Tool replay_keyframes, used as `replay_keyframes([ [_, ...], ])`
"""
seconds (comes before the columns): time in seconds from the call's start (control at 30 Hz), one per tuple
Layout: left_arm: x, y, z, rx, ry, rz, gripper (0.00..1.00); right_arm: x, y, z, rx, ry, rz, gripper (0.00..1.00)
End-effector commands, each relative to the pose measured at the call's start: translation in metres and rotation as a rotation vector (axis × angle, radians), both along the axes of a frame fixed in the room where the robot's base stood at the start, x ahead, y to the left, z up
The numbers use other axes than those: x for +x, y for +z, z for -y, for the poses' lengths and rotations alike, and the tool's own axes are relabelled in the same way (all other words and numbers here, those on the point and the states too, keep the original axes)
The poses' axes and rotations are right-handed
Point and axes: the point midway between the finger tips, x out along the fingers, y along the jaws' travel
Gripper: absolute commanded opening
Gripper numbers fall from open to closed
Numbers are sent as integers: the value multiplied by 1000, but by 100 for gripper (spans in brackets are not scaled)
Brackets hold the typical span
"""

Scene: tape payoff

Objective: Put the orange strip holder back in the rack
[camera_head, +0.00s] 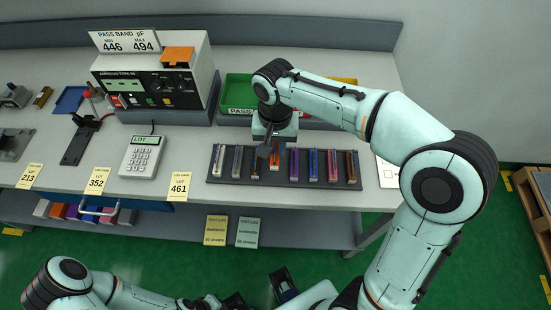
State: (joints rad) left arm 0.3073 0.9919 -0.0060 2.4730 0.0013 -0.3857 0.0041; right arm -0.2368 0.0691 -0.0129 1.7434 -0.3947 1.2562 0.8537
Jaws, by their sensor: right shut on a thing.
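The orange strip holder (277,157), with a pale lower end, shows just right of my right gripper's dark fingers. My right gripper (266,151) points down over the dark rack (226,180) and is shut on this holder. The fingers hide part of it. It lines up with the row of other holders, at or just above the rack; I cannot tell whether it is seated. My left arm comes in at the bottom left, and its dark hand end near the bottom edge is too unclear to read.
Other strip holders, such as a purple one (294,164), stand close on both sides. Behind are a green bin (238,92) and a yellow bin partly hidden by my arm. A calculator-like keypad (142,156) and a meter (155,80) stand to the left.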

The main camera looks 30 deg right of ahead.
Motion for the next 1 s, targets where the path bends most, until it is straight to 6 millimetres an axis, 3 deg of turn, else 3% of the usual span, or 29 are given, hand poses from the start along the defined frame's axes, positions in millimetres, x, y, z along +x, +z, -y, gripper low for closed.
replay_keyframes([
  [0.4,-3,-8,0,0,0,-3,0,0,-50,0,-2,0,-1,0],
  [0.87,-4,-11,0,0,0,-4,0,0,-58,0,-1,0,1,0],
  [0.9,-4,-11,0,0,0,-4,0,0,-57,0,-1,0,1,32],
  [0.97,-3,-10,0,0,0,-4,0,0,-57,0,-1,0,1,48],
  [1.0,-3,-10,0,0,0,-4,0,0,-57,0,-1,0,1,48],
])
